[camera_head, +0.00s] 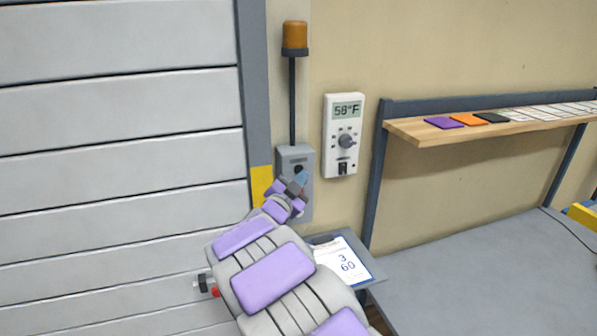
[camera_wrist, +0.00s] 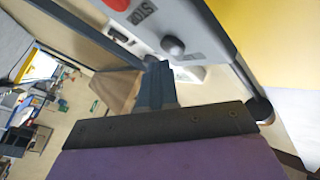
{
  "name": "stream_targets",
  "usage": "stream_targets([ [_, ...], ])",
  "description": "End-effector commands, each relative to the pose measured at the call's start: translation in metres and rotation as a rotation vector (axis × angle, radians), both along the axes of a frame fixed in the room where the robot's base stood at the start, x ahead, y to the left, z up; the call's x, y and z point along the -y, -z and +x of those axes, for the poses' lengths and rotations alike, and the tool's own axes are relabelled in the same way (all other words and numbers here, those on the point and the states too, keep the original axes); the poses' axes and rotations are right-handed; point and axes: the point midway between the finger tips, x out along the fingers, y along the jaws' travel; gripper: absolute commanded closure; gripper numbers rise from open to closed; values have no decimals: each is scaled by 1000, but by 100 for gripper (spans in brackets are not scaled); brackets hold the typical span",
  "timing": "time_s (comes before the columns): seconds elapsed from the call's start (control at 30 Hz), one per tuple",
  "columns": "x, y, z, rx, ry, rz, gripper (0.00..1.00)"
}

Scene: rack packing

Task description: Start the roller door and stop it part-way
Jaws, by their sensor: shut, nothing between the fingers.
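The roller door (camera_head: 120,110), with pale grey slats, fills the left of the head view. Its bottom edge is not in view, and I cannot tell if it moves. A grey control box (camera_head: 296,158) is on the wall right of the door frame, below an amber beacon (camera_head: 295,38) on a dark pole. My gripper (camera_head: 299,182) is shut in front of the box and hides part of its face. In the wrist view, a red button (camera_wrist: 118,4) marked STOP and a dark round button (camera_wrist: 173,46) show. My fingertips (camera_wrist: 156,72) are close to the dark button; contact is unclear.
A white thermostat (camera_head: 344,108) reading 58°F hangs right of the box. A wooden shelf (camera_head: 440,132) with coloured cards juts out farther right, above a grey table (camera_head: 470,275). A clipboard (camera_head: 344,262) showing 3 and 60 is beside my arm. The door frame (camera_head: 253,90) borders the box.

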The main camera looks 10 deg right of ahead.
Motion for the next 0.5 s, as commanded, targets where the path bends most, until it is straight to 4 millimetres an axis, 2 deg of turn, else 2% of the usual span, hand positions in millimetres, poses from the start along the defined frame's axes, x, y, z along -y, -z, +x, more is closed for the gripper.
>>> stream_targets([
  [0.5, 0, -2, 7, 0, -1, 0, 100],
])
